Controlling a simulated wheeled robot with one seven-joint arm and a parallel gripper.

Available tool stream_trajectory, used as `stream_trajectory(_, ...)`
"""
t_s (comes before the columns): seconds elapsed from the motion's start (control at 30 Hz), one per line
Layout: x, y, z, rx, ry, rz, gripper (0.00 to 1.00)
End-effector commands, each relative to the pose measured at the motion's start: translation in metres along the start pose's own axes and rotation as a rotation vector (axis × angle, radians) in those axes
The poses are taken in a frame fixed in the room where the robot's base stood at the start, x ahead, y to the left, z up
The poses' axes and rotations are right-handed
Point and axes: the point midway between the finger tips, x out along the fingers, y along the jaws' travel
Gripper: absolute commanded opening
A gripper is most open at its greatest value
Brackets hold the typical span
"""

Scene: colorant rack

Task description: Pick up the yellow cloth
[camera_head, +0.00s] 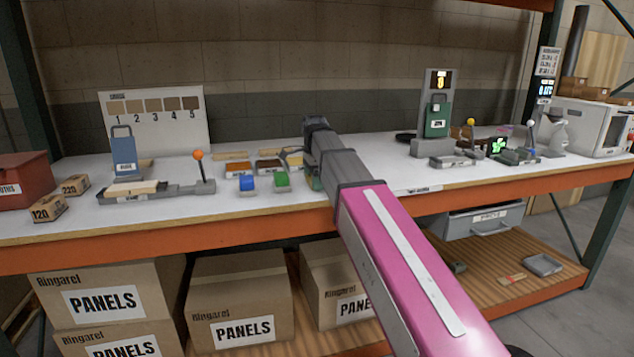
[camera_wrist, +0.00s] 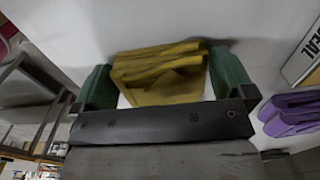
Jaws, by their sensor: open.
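The yellow cloth (camera_wrist: 158,75) is a folded, layered piece on the white surface, in the upper middle of the wrist view. My gripper (camera_wrist: 161,62) is open, with one green finger to the left of the cloth and the other to its right.
A folded purple cloth (camera_wrist: 292,113) lies to the right of my gripper in the wrist view.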

Motion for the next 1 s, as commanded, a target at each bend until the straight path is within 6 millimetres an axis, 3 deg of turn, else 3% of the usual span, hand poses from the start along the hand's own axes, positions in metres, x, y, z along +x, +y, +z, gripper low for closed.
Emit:
stream_trajectory(0.07,0.0,0.0,0.0,0.0,0.0,0.0,1.0)
stream_trajectory(0.17,-0.001,0.0,0.0,0.0,0.0,0.0,0.71)
stream_trajectory(0.2,-0.001,0.0,0.0,0.0,0.0,0.0,0.67)
stream_trajectory(0.67,-0.008,-0.001,0.0,0.0,0.0,-0.001,0.67)
stream_trajectory(0.93,-0.046,-0.001,0.002,-0.002,0.0,-0.002,0.67)
stream_trajectory(1.0,-0.054,0.003,0.021,-0.005,0.0,-0.002,0.67)
